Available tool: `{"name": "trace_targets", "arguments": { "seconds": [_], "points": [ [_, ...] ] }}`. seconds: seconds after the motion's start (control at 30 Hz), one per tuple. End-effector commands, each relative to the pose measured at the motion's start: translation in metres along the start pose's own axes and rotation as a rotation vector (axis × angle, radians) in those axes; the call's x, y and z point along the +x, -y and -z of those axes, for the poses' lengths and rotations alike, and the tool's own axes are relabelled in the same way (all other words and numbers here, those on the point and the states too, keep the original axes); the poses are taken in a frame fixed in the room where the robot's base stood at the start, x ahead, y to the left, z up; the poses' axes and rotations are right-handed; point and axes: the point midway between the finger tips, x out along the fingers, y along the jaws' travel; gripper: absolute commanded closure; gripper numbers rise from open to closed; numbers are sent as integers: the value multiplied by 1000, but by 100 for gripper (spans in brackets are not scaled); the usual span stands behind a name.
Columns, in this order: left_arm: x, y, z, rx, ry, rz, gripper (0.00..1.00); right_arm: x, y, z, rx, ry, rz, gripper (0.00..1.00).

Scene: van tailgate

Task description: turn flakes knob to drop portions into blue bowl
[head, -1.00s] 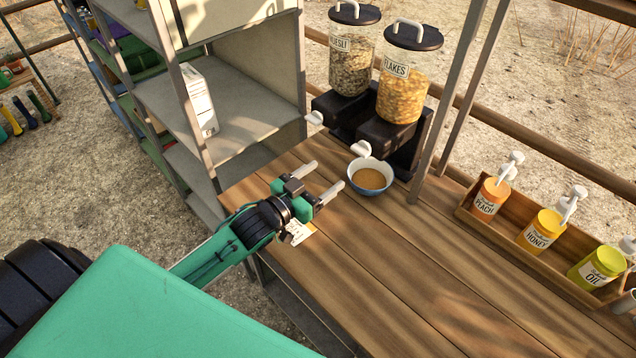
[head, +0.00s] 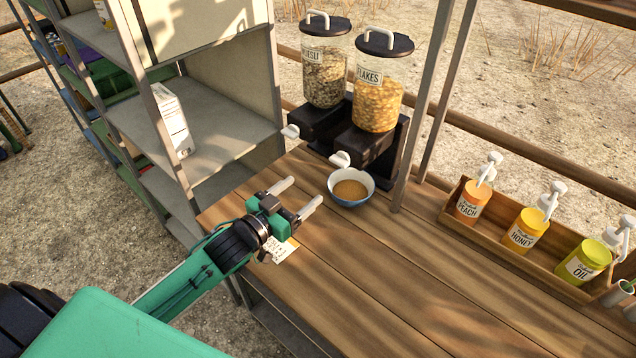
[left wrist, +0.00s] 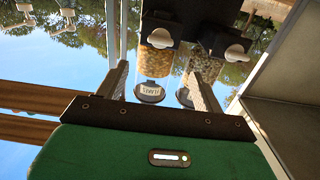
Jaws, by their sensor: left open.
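The flakes dispenser (head: 377,95) is a clear jar of yellow flakes with a dark lid, on a black base at the back of the wooden counter. Its white knob (head: 340,159) sticks out at the front; the knob also shows in the left wrist view (left wrist: 160,38), upside down. The blue bowl (head: 353,203) stands upright below the knob and holds brown contents. My left gripper (head: 304,192) is open and empty, left of the bowl and in front of the knob, apart from both. My right gripper is not in view.
A muesli dispenser (head: 325,75) with its own white knob (head: 290,131) stands left of the flakes. A grey shelf (head: 205,110) is at the left. A wooden tray (head: 484,226) of pump bottles is at the right. A card (head: 282,251) lies under my wrist. The front counter is clear.

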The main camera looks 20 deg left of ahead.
Motion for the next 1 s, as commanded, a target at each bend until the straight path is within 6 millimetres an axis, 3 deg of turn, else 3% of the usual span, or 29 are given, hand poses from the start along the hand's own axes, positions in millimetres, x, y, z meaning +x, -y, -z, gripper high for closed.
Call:
{"name": "trace_targets", "arguments": {
  "seconds": [0.03, 0.23, 0.47, 1.0],
  "points": [
    [-1, 0, -11, 7, -1, -3, 31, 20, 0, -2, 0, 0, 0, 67],
    [-3, 0, -8, 7, -3, 3, 31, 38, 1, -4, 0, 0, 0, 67],
    [9, 0, -2, 4, -5, 6, 31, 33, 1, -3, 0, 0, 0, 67],
    [91, 1, -1, 4, -5, 6, 31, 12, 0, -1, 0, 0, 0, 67]
  ]
}}
